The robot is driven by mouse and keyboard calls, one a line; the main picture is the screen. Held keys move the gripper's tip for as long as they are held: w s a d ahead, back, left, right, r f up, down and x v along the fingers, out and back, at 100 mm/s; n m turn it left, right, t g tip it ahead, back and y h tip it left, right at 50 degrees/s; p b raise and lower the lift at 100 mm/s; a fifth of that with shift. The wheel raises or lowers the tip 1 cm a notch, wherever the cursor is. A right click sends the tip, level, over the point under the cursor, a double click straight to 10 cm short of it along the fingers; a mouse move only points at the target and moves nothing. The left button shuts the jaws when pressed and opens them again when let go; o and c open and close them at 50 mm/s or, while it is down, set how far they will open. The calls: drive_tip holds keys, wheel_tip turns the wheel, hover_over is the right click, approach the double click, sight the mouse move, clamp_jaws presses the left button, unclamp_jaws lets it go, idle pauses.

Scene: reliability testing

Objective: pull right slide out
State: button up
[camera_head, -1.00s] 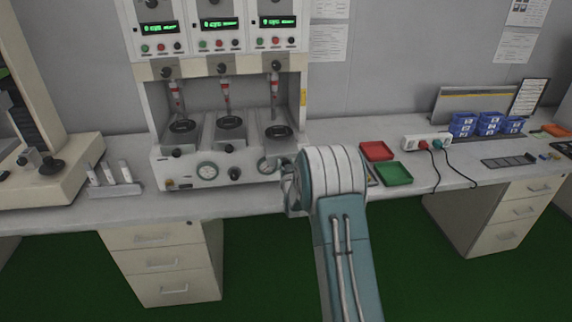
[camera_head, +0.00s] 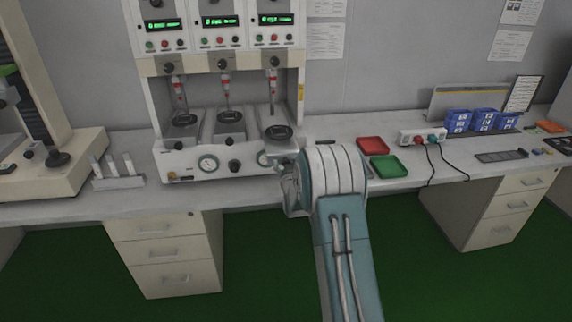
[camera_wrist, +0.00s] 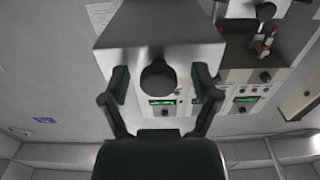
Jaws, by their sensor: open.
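The right slide (camera_head: 268,146) of the three-station machine is a grey metal block carrying a black round plate (camera_head: 278,133). It stands further forward than the middle slide (camera_head: 230,129) and left slide (camera_head: 185,132). My gripper (camera_wrist: 160,82) is open, one finger on each side of the knob, with visible gaps on both sides.
A red tray (camera_head: 373,146) and a green tray (camera_head: 390,167) lie right of my arm. A white socket box (camera_head: 423,137) with cables and blue bins (camera_head: 483,121) stand further right. A rack of white tubes (camera_head: 118,175) stands left of the machine.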

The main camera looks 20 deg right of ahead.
drive_tip(key=shift+s, duration=0.1)
drive_tip(key=v, duration=1.1)
drive_tip(key=shift+s, duration=0.35)
drive_tip(key=shift+a, duration=0.15)
drive_tip(key=s+a+r+n+g+y, duration=0.25)
drive_tip(key=s+a+r+g, duration=0.25)
drive_tip(key=s+a+r, duration=0.5)
drive_tip(key=s+a+r+g+y, duration=0.1)
drive_tip(key=s+a+r+g, duration=0.1)
drive_tip(key=s, duration=1)
drive_tip(key=s+a+r+g+y, duration=0.1)
drive_tip(key=s+a+g, duration=0.3)
drive_tip(key=s, duration=0.8)
drive_tip(key=shift+a+r+n+g, duration=0.35)
drive_tip(key=shift+a+r+g, duration=0.05)
drive_tip(key=shift+r, duration=0.25)
